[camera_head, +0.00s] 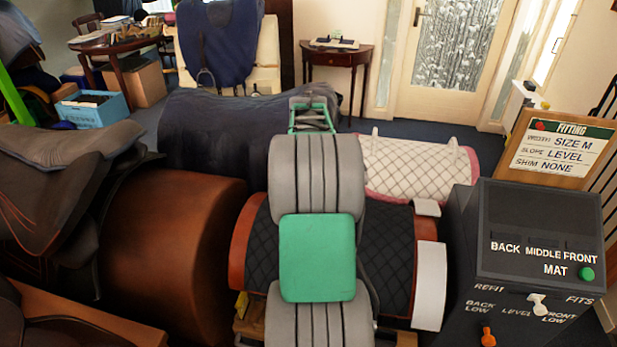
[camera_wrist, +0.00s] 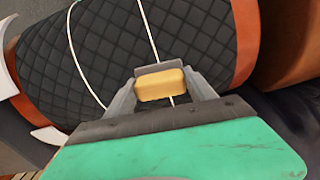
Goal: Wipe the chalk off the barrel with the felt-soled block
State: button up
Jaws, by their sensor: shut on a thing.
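The barrel wears a black quilted cover (camera_head: 392,255) with orange-brown ends, below the middle of the head view. In the wrist view the quilted barrel (camera_wrist: 50,60) fills the upper left. Two thin white chalk lines show on it: a curved one (camera_wrist: 72,48) and a straighter one (camera_wrist: 148,28) that runs behind the block. My gripper (camera_wrist: 162,88) is shut on a small yellow block (camera_wrist: 160,88) with a grey edge on its far side. I cannot tell whether the block touches the barrel. In the head view my arm hides the gripper, the block and part of the barrel.
A large brown leather barrel (camera_head: 165,245) with a dark saddle (camera_head: 55,185) stands close on the left. A dark control box (camera_head: 540,240) stands on the right, below a fitting sign (camera_head: 558,145). A white quilted roll (camera_head: 415,165) and a dark covered form (camera_head: 215,130) lie behind.

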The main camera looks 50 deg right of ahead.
jog(key=shift+r+p, duration=1.45)
jog(key=shift+r, duration=0.9)
